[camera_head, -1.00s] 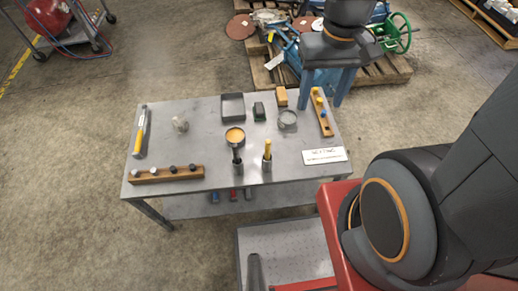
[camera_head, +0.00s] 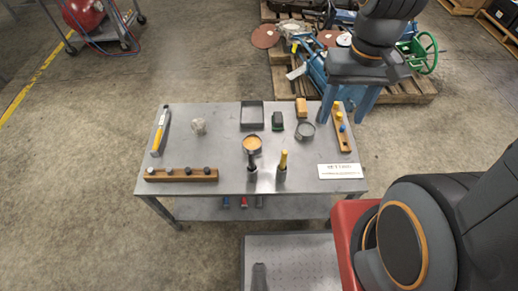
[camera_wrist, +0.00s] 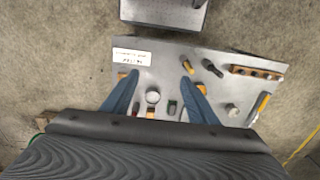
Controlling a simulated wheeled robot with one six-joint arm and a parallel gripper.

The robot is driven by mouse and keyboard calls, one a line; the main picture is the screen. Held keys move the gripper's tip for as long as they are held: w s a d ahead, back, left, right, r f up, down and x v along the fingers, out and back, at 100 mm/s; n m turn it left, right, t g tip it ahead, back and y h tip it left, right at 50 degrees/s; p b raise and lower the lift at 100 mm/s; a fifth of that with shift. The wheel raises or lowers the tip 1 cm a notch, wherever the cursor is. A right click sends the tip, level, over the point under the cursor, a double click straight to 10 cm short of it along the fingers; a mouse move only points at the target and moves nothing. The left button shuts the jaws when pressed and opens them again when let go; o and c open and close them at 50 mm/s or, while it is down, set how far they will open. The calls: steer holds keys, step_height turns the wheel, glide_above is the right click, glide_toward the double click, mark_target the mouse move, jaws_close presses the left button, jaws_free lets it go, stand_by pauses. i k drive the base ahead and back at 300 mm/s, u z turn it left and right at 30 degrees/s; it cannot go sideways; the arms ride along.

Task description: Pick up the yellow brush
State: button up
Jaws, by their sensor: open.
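The wrist view also shows my gripper (camera_wrist: 160,78) open.
The table's left middle is mostly clear.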

mark_target(284, 155)
steer(key=k, duration=0.5)
steer(key=z, duration=1.65)
steer(key=k, duration=0.65)
steer(key=u, duration=1.15)
steer(key=i, duration=0.5)
steer(key=z, duration=0.05)
